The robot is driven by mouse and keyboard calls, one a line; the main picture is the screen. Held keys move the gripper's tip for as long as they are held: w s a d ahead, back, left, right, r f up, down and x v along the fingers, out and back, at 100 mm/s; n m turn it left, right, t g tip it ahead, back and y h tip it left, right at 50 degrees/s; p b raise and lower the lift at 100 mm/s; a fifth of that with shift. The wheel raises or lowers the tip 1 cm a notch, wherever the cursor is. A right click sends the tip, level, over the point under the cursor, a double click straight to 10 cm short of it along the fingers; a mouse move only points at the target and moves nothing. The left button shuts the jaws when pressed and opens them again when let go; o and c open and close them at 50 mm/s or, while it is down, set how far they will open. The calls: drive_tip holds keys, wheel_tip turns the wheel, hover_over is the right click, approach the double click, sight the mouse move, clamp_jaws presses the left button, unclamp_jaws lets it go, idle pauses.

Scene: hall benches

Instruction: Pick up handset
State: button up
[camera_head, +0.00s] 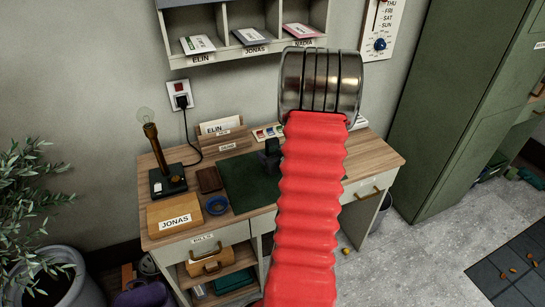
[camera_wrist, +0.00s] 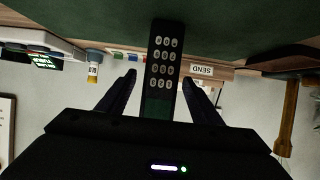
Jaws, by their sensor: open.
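The handset (camera_wrist: 164,62) is a dark, narrow block with a keypad of pale round keys, seen in the wrist view. Its lower end in the picture reaches down between the fingers of my gripper (camera_wrist: 159,77). The fingers are open, one on each side, with a gap to the handset on both sides.
Wall pigeonholes (camera_head: 240,57) hang above. A green cabinet (camera_head: 440,110) stands right.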

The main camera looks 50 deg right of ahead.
sight(272, 139)
drive_tip(key=shift+c, duration=0.2)
drive_tip(key=c, duration=1.2)
drive_tip(key=shift+c, duration=0.2)
drive_tip(key=shift+r, duration=5.05)
drive_tip(key=shift+c, duration=0.2)
